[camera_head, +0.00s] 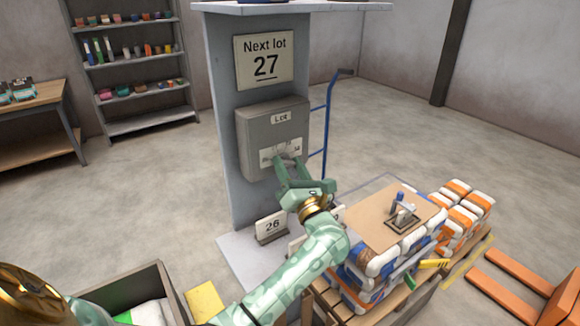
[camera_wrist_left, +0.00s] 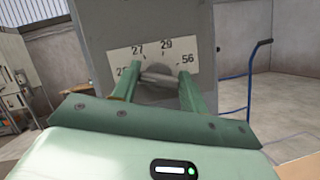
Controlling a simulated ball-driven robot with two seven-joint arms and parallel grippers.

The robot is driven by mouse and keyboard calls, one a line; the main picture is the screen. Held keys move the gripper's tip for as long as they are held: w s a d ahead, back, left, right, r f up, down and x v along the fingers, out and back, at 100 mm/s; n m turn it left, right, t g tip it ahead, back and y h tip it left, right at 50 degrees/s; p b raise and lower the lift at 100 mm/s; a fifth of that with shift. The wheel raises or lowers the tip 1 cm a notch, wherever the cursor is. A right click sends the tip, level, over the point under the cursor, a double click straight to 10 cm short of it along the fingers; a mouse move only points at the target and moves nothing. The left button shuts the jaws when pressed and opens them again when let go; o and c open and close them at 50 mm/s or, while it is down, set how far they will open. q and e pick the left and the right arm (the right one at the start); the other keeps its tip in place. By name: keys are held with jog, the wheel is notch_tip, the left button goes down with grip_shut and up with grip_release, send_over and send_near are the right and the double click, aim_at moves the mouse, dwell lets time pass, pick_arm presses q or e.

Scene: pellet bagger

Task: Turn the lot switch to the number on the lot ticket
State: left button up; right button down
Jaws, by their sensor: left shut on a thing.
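The lot ticket (camera_head: 264,62) on the grey column reads "Next lot 27". Below it is the grey lot box (camera_head: 272,118), labelled "Lot". Its lot switch (camera_wrist_left: 160,80) is a grey knob on a white number plate (camera_wrist_left: 178,50). The plate shows 27 and 29 above the knob and 56 at the right; a number at the left is partly covered. My left gripper (camera_head: 291,165) is shut on the knob, one green finger on each side. Which number the knob points to is unclear. My right gripper is not in view.
A card reading 26 (camera_head: 270,227) stands at the column's foot. Stacked bags (camera_head: 368,278) on a pallet, with a brown board (camera_head: 372,222) on top, stand right of my left arm. A blue hand truck (camera_head: 327,125) is behind the column.

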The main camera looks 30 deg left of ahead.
pick_arm(q)
jog(key=shift+r+m+p, duration=0.15)
jog(key=shift+m+p, duration=0.25)
jog(key=shift+p, duration=0.2)
jog(key=m+t+h+p, duration=0.1)
jog(key=m+p, duration=0.3)
jog(key=p, duration=0.1)
jog(key=m+h+p, duration=0.2)
jog(key=m+p, duration=0.2)
jog(key=p, duration=0.1)
jog(key=shift+r+t+h, duration=0.15)
jog(key=shift+t+h, duration=0.15)
jog(key=shift+t, duration=0.1)
jog(key=shift+f+m+h+p, duration=0.25)
jog(key=shift+m+h+p, duration=0.15)
jog(key=shift+m+p, duration=0.8)
jog(key=o, duration=1)
